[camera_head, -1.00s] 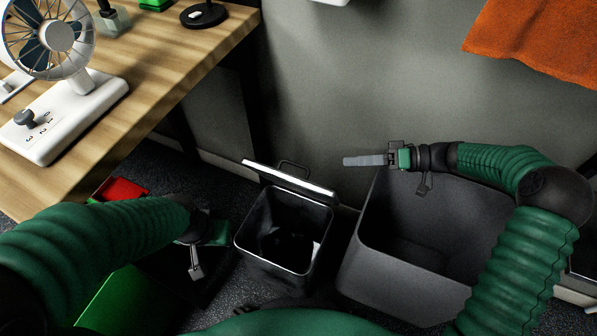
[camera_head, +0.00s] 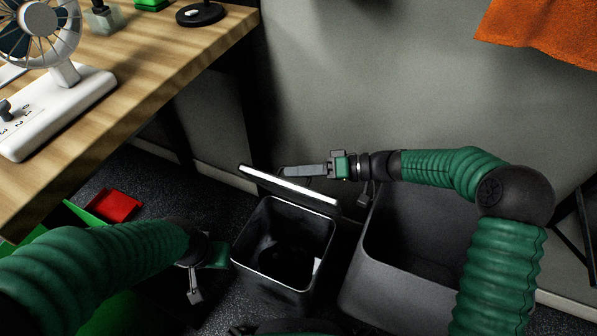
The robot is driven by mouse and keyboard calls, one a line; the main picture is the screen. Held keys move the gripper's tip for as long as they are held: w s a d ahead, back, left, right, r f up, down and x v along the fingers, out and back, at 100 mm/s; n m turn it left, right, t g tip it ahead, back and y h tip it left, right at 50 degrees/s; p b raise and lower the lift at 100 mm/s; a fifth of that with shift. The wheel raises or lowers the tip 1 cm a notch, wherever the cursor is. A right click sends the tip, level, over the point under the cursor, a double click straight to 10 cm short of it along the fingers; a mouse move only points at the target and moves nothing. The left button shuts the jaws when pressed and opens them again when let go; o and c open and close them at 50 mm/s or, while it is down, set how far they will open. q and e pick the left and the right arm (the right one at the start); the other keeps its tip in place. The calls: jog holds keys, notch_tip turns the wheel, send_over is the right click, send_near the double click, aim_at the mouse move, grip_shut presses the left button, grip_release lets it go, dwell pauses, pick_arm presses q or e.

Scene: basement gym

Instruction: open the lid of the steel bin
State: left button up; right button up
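The steel bin (camera_head: 283,247) is a dark, square bin on the floor in the middle, its top open and its inside visible. Its lid (camera_head: 288,186) stands raised along the back rim, seen nearly edge-on with a bright strip. My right gripper (camera_head: 288,171) is just behind and above the lid's top edge, pointing left. Its fingers show as one grey bar and look shut, with nothing held. I cannot tell whether they touch the lid. My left gripper (camera_head: 222,257) is low, left of the bin, its fingers mostly hidden.
A larger grey open bin (camera_head: 365,285) stands right of the steel bin, below my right arm. A wooden table (camera_head: 165,85) with a white fan (camera_head: 60,105) is at upper left. A red item (camera_head: 114,205) lies below it. The wall (camera_head: 350,90) is behind.

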grip_shut()
jog(key=shift+f, duration=0.1)
dwell(1.1)
